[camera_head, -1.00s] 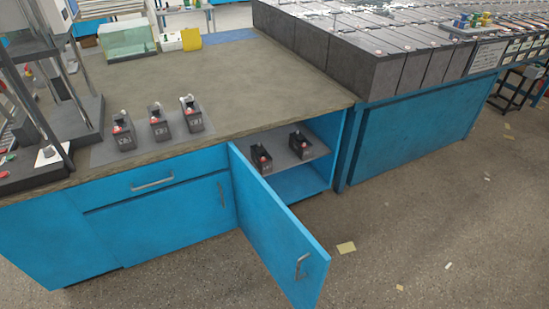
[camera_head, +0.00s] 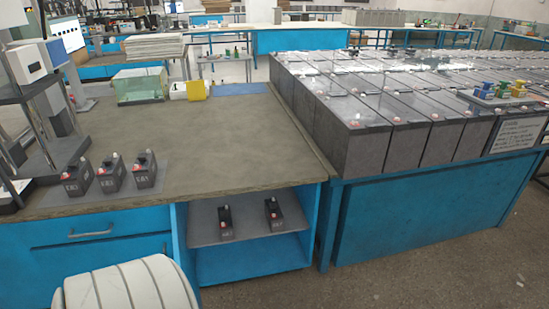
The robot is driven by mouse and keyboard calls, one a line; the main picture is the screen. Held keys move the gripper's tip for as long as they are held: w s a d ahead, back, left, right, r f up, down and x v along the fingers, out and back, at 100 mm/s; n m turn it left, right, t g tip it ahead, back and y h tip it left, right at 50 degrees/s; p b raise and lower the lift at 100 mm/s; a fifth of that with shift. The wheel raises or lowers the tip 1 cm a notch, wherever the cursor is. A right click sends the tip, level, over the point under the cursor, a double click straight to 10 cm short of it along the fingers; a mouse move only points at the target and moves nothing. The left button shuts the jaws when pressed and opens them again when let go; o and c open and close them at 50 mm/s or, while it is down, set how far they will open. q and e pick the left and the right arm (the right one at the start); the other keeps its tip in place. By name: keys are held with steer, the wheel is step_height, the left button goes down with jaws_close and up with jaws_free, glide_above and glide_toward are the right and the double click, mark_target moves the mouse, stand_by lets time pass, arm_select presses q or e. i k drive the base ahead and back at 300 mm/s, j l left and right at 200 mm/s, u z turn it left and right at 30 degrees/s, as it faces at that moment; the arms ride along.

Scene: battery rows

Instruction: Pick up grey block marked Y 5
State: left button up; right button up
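Several small dark grey blocks with red and white caps are in the head view. Three stand in a row at the front left of the bench: a left block (camera_head: 76,183), a middle block (camera_head: 110,178) and a right block (camera_head: 145,173). Two more stand on a grey shelf in the open cabinet: a left shelf block (camera_head: 225,226) and a right shelf block (camera_head: 273,217). The labels are too small to read surely, so I cannot tell which one is marked Y 5. Neither gripper is in view.
The brown bench top (camera_head: 220,150) is mostly clear. A glass tank (camera_head: 140,86) and a yellow item (camera_head: 196,89) stand at its back. Large grey batteries (camera_head: 370,145) fill the blue table at right. A rack (camera_head: 50,150) stands at left. Part of the cabinet front is hidden.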

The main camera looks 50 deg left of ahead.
mark_target(226, 228)
steer(key=i+l+u, duration=0.1)
steer(key=i+u, duration=0.3)
steer(key=i+l+u, duration=0.25)
steer(key=i+u, duration=0.15)
steer(key=i, duration=0.2)
steer(key=i+u, duration=0.2)
steer(key=u, duration=0.3)
steer(key=i+u, duration=0.15)
steer(key=u, duration=0.3)
steer(key=i+l+u, duration=0.15)
steer(key=u, duration=0.35)
steer(key=i+l+u, duration=0.15)
steer(key=u, duration=0.35)
steer(key=k+l, duration=0.05)
steer(key=l, duration=0.05)
